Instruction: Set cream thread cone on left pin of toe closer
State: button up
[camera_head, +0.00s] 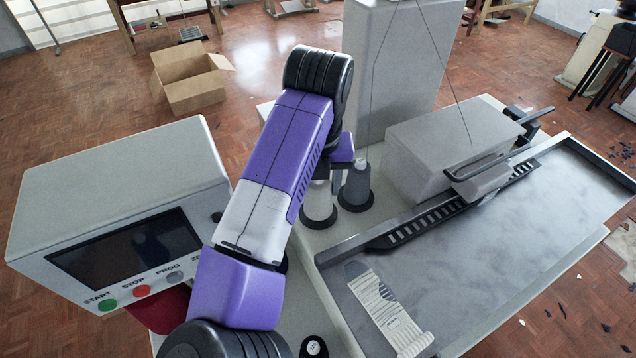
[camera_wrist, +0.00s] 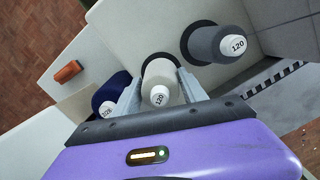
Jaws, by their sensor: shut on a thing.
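The cream thread cone (camera_wrist: 159,82) stands between the two fingers of my gripper (camera_wrist: 158,92), which is shut on it. In the head view, the cream cone (camera_head: 318,202) is upright at the left black disc, left of the grey cone; my arm hides part of it and most of my gripper. The pin inside is hidden, and I cannot tell whether the cone rests fully on its disc. The toe closer (camera_head: 400,65) is the pale grey machine, its tall column behind the cones.
A grey cone (camera_head: 356,186) stands close right of the cream one. A navy cone (camera_wrist: 110,92) is just left of my gripper. A control box (camera_head: 130,180) with screen and buttons is at left. A sock (camera_head: 388,310) lies on the metal table (camera_head: 480,260). A rail (camera_head: 440,215) runs behind it.

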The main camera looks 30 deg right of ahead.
jog(key=shift+f, duration=0.25)
jog(key=o, duration=1.6)
jog(key=shift+c, duration=0.2)
jog(key=r, duration=0.2)
jog(key=r+b, duration=0.1)
jog(key=r, duration=0.4)
jog(key=shift+s+a+r, duration=0.15)
jog(key=shift+s+r, duration=0.25)
